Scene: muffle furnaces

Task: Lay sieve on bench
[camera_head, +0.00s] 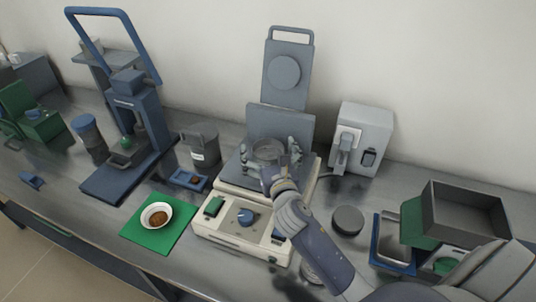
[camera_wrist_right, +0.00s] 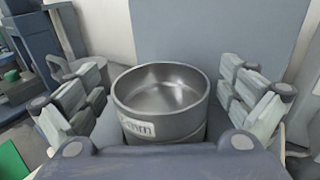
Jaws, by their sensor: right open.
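The sieve (camera_wrist_right: 160,90) is a round grey metal ring with a white label ending in "mm" on its front wall. In the head view the sieve (camera_head: 268,150) stands upright on the beige shaker machine (camera_head: 225,232), partly hidden by my right gripper. My right gripper (camera_head: 270,160) is open, with one finger set on each side of the sieve. In the wrist view a gap shows between each finger and the sieve wall. The grey steel bench (camera_head: 90,190) runs under everything. My left gripper is not in view.
A green mat (camera_head: 175,238) with a white bowl (camera_head: 150,217) of brown powder lies left of the shaker. A grey labelled container (camera_head: 201,146) stands behind. A dark disc (camera_head: 347,220) and a grey open box (camera_head: 462,212) are at right. A blue press (camera_head: 140,130) stands left.

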